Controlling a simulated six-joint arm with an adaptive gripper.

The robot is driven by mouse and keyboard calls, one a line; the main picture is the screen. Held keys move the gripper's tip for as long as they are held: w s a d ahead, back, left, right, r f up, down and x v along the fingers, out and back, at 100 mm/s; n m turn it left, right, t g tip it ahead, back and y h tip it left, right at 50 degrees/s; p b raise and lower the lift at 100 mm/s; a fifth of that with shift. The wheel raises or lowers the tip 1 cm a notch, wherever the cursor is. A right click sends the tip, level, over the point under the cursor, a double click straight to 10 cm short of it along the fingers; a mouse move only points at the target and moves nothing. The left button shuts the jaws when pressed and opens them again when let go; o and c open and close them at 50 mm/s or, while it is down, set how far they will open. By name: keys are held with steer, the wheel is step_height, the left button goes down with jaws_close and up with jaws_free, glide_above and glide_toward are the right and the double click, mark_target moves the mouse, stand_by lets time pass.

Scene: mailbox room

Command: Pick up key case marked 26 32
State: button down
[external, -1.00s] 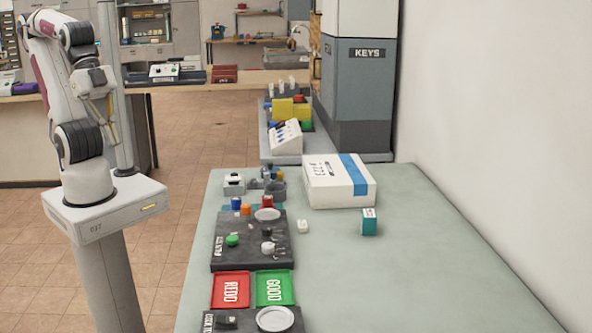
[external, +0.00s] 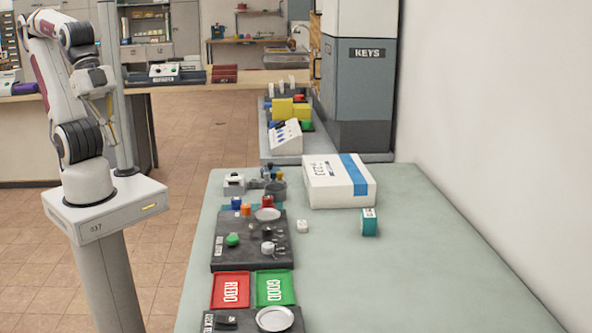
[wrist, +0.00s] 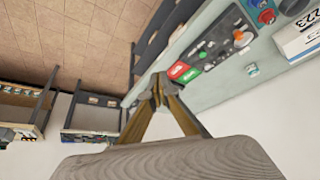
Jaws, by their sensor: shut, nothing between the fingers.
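No marking 26 32 can be read in either view, so I cannot tell which thing is the key case. A small teal box (external: 370,224) with a white label stands alone on the green table, right of the middle; its print is too small to read. A teal and white thing also shows in the wrist view (wrist: 252,70).
A white box with a blue stripe (external: 357,175) lies behind the teal box. Dark boards with small parts, a red REDO tray (external: 231,290) and a green GOOD tray (external: 274,288) line the table's left side. A grey KEYS cabinet (external: 360,90) stands behind. The table's right side is clear.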

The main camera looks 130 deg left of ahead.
steer(key=c, duration=1.3)
jaws_free()
steer(key=shift+o, duration=0.2)
steer(key=w+a+f+n+t+y, duration=0.1)
steer(key=w+a, duration=0.5)
steer(key=w, duration=0.4)
steer(key=w+a+f+n+t+y, duration=0.1)
steer(key=w+a+n, duration=0.1)
steer(key=w+a, duration=0.6)
steer(key=w+a+f+n+t+y, duration=0.15)
steer(key=w+a, duration=0.25)
steer(key=w, duration=0.8)
steer(key=w+a+f+n+y, duration=0.1)
steer(key=w+a+f, duration=0.1)
steer(key=a+f, duration=0.4)
steer(key=w+a+f+n+t+y, duration=0.1)
steer(key=w+a+f+y, duration=0.1)
steer(key=a+f, duration=0.4)
steer(key=w+a+f+n+y, duration=0.1)
steer(key=a+f, duration=0.5)
steer(key=a, duration=0.6)
steer(key=shift+w+a+f+t+y, duration=0.2)
steer(key=shift+w+a+t+y, duration=0.15)
steer(key=shift+w+y, duration=0.15)
